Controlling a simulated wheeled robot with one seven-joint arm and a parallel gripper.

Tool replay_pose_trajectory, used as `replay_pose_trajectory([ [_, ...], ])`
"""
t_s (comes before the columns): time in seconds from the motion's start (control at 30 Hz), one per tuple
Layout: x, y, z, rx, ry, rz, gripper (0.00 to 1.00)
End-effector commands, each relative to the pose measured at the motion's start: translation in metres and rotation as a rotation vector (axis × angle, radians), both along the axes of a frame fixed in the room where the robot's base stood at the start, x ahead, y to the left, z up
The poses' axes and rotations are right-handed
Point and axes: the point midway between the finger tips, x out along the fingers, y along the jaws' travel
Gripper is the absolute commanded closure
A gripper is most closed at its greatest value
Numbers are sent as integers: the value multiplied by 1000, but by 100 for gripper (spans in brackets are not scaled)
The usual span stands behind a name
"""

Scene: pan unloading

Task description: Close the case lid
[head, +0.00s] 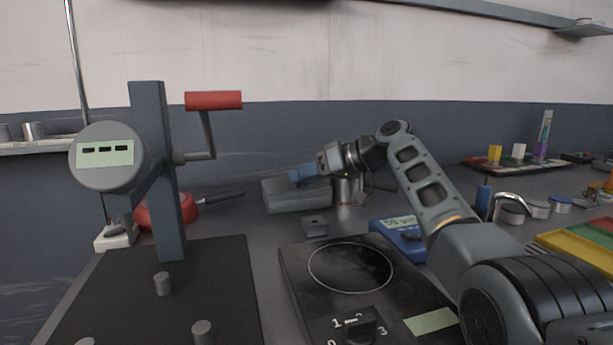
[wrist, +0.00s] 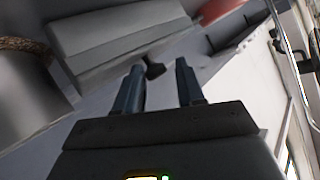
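The grey case (head: 290,200) sits on the worktop near the back wall in the head view. It fills the upper left of the wrist view (wrist: 110,35), where a long seam runs along its side. Its lid looks down flat on the base, and I see no clear gap. My gripper (head: 302,175), with blue fingers, is at the case's top in the head view. In the wrist view my gripper (wrist: 160,82) is open, with nothing held between the fingers. A small dark piece (wrist: 153,67) shows between the fingertips at the case's edge. I cannot tell whether the fingers touch the case.
A metal cylinder (wrist: 30,95) stands close beside the case. A red pan (head: 160,213) is left of it. A small dark block (head: 315,226), a hotplate (head: 350,268) and a blue scale (head: 385,236) are in front. A press with a red handle (head: 213,100) stands left.

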Motion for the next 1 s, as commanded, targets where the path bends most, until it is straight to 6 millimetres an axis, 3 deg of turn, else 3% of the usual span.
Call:
replay_pose_trajectory([
  [0.03,-2,-8,-23,-20,34,-7,48],
  [0.27,-2,-8,-16,-19,31,-6,48],
  [0.37,-2,-7,-3,-16,27,-6,48],
  [0.57,-1,-3,45,-5,6,-3,48],
  [1.0,-30,-81,96,-1,0,-3,48],
])
